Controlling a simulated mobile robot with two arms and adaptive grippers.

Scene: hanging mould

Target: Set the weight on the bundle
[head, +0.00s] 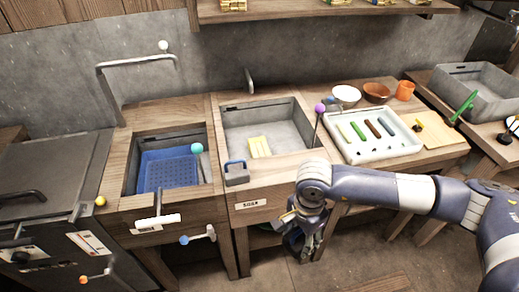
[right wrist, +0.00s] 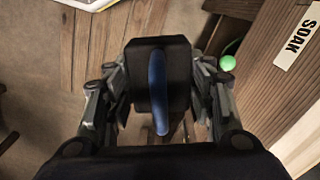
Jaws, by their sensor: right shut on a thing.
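The bundle (head: 260,147) is a group of pale yellow sticks lying on the floor of the grey soak basin (head: 296,134). My right gripper (head: 303,236) is in front of the counter, below its edge and to the right of the SOAK label. In the right wrist view, it is shut on a dark block with a blue handle (right wrist: 158,92), which looks like a weight. In the head view, the gripper and arm mostly hide this block. A grey block with a blue handle (head: 236,174) sits on the basin's front rim. My left gripper is not in view.
A purple-knobbed rod (head: 319,112) stands at the basin's right side. A white tray (head: 372,138) with coloured bars is further right, with bowls behind. A blue-lined basin (head: 168,169) is to the left. Levers with knobs (head: 198,237) stick out from the counter front.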

